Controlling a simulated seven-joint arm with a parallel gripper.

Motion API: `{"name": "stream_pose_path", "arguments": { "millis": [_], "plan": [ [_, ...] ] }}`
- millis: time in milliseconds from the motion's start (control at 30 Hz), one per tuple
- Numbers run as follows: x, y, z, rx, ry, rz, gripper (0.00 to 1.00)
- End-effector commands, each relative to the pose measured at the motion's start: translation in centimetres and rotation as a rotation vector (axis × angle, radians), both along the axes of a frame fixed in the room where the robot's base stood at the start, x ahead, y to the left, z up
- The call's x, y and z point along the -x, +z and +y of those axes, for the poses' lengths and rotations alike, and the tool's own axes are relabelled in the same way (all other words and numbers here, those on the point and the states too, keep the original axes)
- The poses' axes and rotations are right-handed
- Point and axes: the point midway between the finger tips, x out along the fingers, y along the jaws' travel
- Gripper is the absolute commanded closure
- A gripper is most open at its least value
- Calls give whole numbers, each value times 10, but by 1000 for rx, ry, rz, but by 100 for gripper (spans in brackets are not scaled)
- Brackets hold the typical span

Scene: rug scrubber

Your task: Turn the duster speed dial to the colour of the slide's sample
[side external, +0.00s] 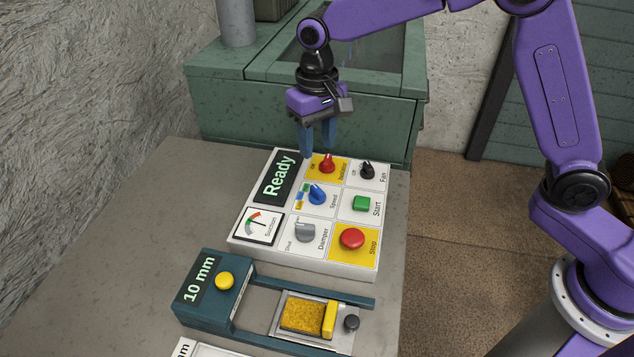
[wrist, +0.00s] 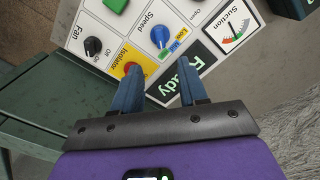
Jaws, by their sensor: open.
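The blue speed dial (side external: 317,194) sits on the white control panel (side external: 240,246); it also shows in the wrist view (wrist: 160,36). Small yellow, blue and green marks lie beside it; the yellow one reads Low (wrist: 182,33). I cannot tell for sure which mark its pointer faces. The slide's sample (side external: 303,316) is a yellow-gold block in a tray at the front. My gripper (side external: 318,151) is open and empty, its blue fingers pointing down above the panel's far edge, near the red isolator knob (side external: 327,164) and beyond the dial.
The panel also has a black fan knob (side external: 367,170), green start button (side external: 361,203), red stop button (side external: 352,239), grey damper knob (side external: 305,232) and Ready display (side external: 277,177). A green cabinet (side external: 300,110) stands behind. The grey bench (side external: 150,220) is clear at left.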

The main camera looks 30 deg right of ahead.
Motion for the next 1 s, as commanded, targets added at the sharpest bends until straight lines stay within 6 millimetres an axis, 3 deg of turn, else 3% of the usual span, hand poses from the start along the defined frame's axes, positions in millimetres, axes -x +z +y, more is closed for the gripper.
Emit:
{"name": "stream_pose_path", "arguments": {
  "millis": [500,700,1000],
  "plan": [
    [1,-93,0,1,0,2,57],
    [0,-111,0,0,0,1,57],
    [0,-114,0,-1,0,-1,57]
  ]
}}
